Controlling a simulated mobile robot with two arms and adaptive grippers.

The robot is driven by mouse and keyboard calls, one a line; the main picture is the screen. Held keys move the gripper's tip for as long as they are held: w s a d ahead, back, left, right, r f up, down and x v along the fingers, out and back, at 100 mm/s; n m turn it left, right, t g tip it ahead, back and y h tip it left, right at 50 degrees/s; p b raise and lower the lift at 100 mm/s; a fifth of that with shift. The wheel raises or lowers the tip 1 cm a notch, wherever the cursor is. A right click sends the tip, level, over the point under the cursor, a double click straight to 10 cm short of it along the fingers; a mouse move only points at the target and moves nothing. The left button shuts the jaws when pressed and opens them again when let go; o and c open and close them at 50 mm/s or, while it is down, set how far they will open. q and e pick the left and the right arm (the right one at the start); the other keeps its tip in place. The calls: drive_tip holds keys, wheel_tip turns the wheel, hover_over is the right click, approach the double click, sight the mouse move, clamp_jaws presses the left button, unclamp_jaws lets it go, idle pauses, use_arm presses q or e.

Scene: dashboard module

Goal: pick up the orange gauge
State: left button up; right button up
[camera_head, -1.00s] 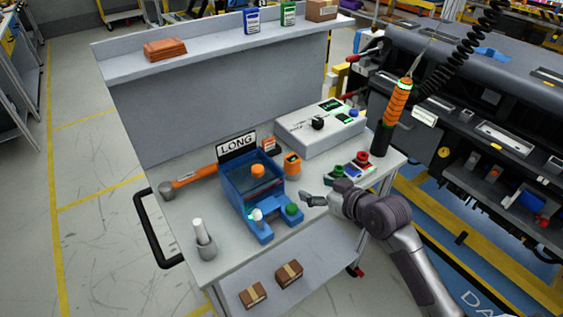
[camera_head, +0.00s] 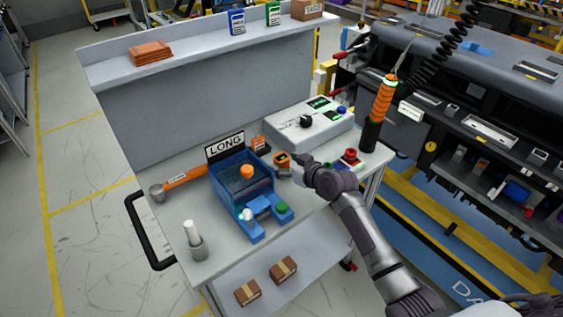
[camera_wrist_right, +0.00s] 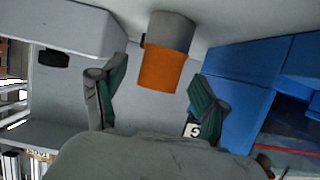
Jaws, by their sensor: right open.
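The orange gauge (camera_head: 282,160) is a small orange block with a dark face. It stands on the grey workbench top (camera_head: 225,262), just right of the blue bin. In the right wrist view the gauge (camera_wrist_right: 163,69) shows an orange part and a grey part, centred ahead of the fingers. My right gripper (camera_head: 296,166) is beside the gauge on its right. In the right wrist view my right gripper (camera_wrist_right: 155,92) is open, a finger to each side, with nothing held. The gauge appears just beyond the fingertips; contact cannot be told. My left gripper is not in view.
The blue bin (camera_head: 226,188) with the LONG sign stands left of the gauge. A small orange-and-dark box (camera_head: 258,143) is behind it. A white control box (camera_head: 290,130) stands behind, and red and green buttons (camera_head: 351,154) are to the right.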

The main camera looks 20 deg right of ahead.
drive_tip(key=x, duration=0.2)
drive_tip(key=shift+w+f, duration=0.2)
drive_tip(key=shift+w, duration=0.05)
drive_tip(key=c, duration=1.2)
drive_tip(key=shift+c, duration=0.5)
drive_tip(key=shift+r, duration=0.2)
